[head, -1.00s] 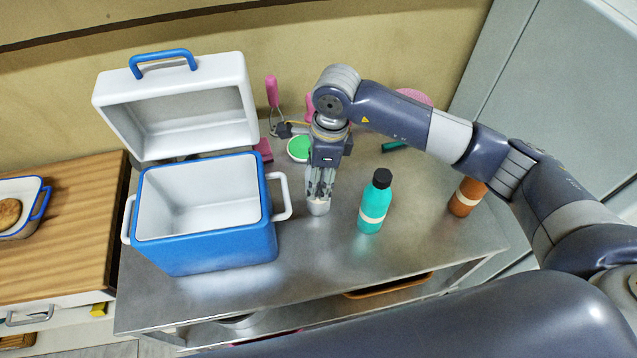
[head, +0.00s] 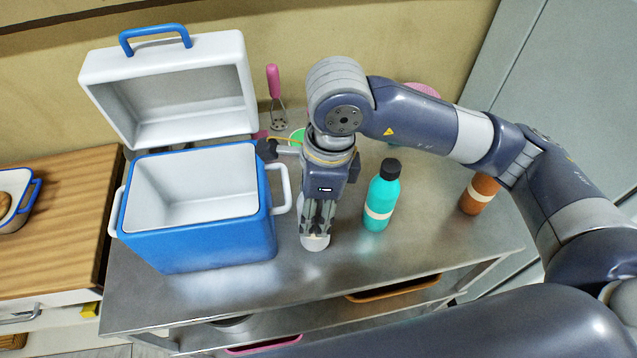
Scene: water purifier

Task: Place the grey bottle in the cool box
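The grey bottle (head: 315,241) is mostly hidden by my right gripper (head: 317,228). Its pale lower end shows below the fingers. My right gripper points down and is shut on the bottle, just right of the cool box. Whether the bottle is clear of the table is hard to tell, but it looks lifted. The cool box (head: 200,243) is blue with a white inside and stands on the left of the metal table. Its white lid (head: 185,125) is tipped open behind it, and the inside looks empty. My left gripper is not in view.
A teal bottle (head: 383,193) with a black cap stands right of my gripper. An orange-brown bottle (head: 477,198) stands further right, by my arm. A pink-handled utensil (head: 273,83) is at the back. The metal table's (head: 350,270) front strip is clear.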

